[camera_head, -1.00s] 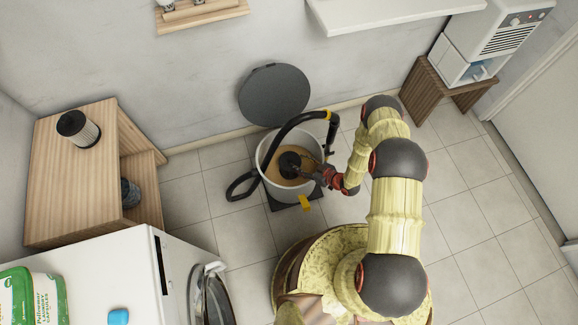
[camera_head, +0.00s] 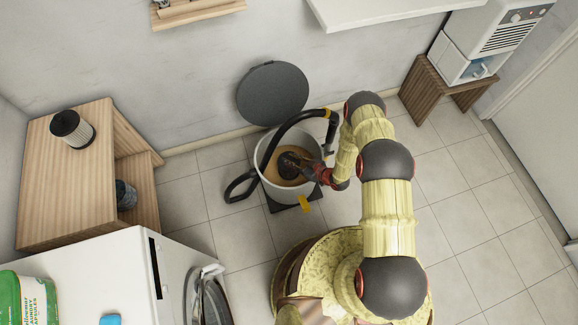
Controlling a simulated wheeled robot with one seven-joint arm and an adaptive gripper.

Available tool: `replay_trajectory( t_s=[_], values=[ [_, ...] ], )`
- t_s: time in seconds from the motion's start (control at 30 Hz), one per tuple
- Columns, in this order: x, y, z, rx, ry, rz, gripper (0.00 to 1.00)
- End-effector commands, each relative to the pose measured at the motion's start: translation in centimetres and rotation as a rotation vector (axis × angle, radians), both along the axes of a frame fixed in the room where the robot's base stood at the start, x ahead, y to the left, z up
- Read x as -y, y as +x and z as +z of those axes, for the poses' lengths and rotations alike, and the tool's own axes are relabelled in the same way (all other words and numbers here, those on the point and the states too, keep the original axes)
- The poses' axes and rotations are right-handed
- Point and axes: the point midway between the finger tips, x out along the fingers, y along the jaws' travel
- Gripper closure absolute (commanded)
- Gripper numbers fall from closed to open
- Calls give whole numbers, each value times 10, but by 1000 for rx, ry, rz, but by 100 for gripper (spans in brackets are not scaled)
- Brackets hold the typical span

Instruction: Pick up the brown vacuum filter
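A white round tub (camera_head: 262,155) stands on the floor by the wall, with its top open. A tan-brown round surface (camera_head: 276,178), which looks like the brown vacuum filter, shows inside it. A dark round part (camera_head: 289,168) sits near its middle. My gripper (camera_head: 298,163) reaches into the tub from the right, over or against the dark part. The fingers are small and dark against it, so I cannot tell whether they are open or touch it. The gripper and arm hide part of the tub's right side.
A black hose (camera_head: 290,125) loops over the tub. A grey round lid (camera_head: 272,93) leans against the wall behind. A wooden stand (camera_head: 50,180) at left bears a dark-topped pleated cylinder (camera_head: 72,129). A white washing machine (camera_head: 110,265) is at lower left. Tiled floor (camera_head: 455,220) at right is clear.

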Motion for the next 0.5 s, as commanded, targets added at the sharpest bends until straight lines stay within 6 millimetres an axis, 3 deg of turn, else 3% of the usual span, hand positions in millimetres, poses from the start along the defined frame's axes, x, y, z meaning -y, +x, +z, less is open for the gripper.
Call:
replay_trajectory(
  t_s=[0.4,0.5],
  values=[
    [0,0,0,0,0,0,100],
    [0,0,0,0,0,0,100]
  ],
)
